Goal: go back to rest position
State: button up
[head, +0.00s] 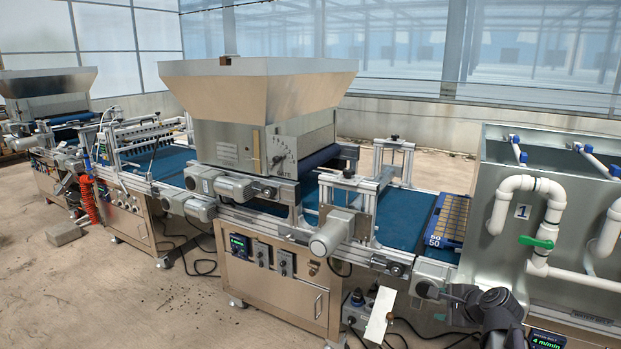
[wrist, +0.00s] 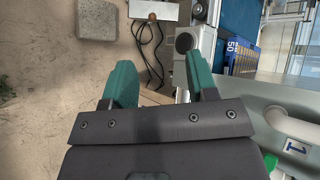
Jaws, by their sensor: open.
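My gripper (wrist: 163,82) shows in the wrist view with its two green fingers spread apart and nothing between them. It points down past the side of the seeder line, over the concrete floor and a cable. In the head view my dark arm shows at the bottom right, in front of the steel water tank; the gripper's fingers cannot be made out there.
The seeder line with its blue conveyor belt (head: 403,217) and hopper (head: 258,90) runs across the view. A blue tray (head: 450,222) lies on the belt's right end. The steel tank (head: 570,205) has white pipes and a green valve handle (head: 535,241). A grey block (wrist: 98,19) lies on the floor.

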jog(key=s+a+f+n+g+h+p, duration=0.1)
jog(key=s+a+n+g, duration=0.4)
jog(key=s+a+n, duration=0.2)
jog(key=s+a+f+n+g+h+p, duration=0.2)
jog(key=s+a+n+g, duration=0.3)
jog(key=s+a+n, duration=0.3)
jog(key=a+n, duration=0.3)
jog(key=a, duration=0.1)
jog(key=shift+h, duration=0.3)
dwell(0.7)
